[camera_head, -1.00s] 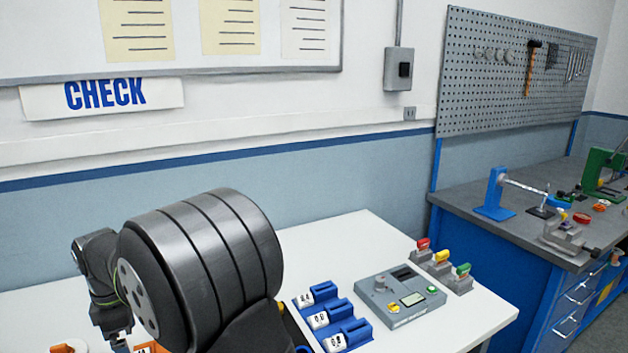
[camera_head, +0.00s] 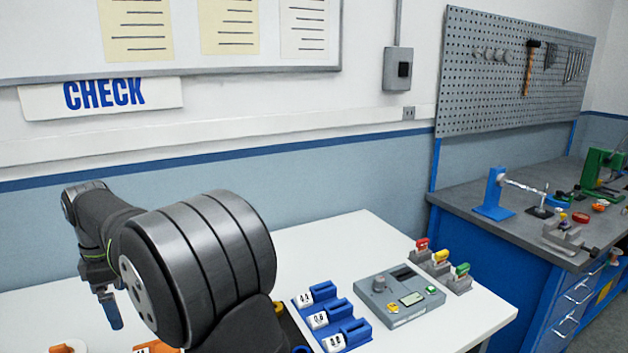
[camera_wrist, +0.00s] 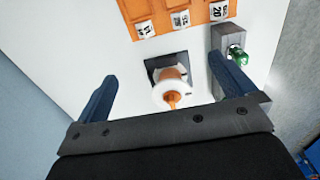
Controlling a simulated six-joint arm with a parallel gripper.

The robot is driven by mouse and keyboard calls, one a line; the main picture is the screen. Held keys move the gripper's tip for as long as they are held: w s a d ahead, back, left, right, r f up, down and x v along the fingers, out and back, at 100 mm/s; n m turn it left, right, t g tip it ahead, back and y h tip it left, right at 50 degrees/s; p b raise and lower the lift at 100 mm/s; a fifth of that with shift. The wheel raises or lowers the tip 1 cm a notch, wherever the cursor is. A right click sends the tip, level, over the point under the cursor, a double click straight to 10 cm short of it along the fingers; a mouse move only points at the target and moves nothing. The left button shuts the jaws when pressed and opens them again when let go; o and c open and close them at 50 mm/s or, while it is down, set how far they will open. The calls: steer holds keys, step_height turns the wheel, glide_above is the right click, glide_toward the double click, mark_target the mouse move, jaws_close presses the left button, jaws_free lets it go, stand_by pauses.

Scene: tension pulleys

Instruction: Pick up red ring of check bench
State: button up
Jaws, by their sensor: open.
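I cannot make out a clear red ring on the white check bench (camera_head: 330,240). A small red-topped piece (camera_head: 422,244) stands on a grey block at its right side, beside yellow-topped and green-topped ones. My gripper (camera_wrist: 162,70) is open, its two blue fingers wide apart in the wrist view. A white-flanged orange piece (camera_wrist: 173,90) on a dark square pad shows between the fingers, with nothing gripped. In the head view only one blue finger (camera_head: 112,312) shows clearly, hanging down at the left, far from the red-topped piece.
A grey meter box (camera_head: 400,300) and blue holders (camera_head: 330,315) with white labels are on the bench. In the wrist view, an orange labelled holder (camera_wrist: 180,15) and a grey block with a green piece (camera_wrist: 237,55) are close by. A darker workbench (camera_head: 500,200) stands at the right.

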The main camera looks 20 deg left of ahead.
steer(key=shift+w, duration=0.1)
steer(key=shift+c, duration=0.4)
steer(key=c, duration=0.8)
steer(key=w+d+r+m, duration=0.1)
steer(key=w+d+m, duration=1.3)
steer(key=m, duration=0.4)
steer(key=f, duration=0.7)
steer(key=d+f, duration=0.1)
steer(key=f, duration=0.3)
steer(key=shift+s+f, duration=0.3)
steer(key=shift+s, duration=0.05)
steer(key=shift+w+d+f, duration=0.1)
steer(key=shift+d+f, duration=0.05)
steer(key=shift+f, duration=2.5)
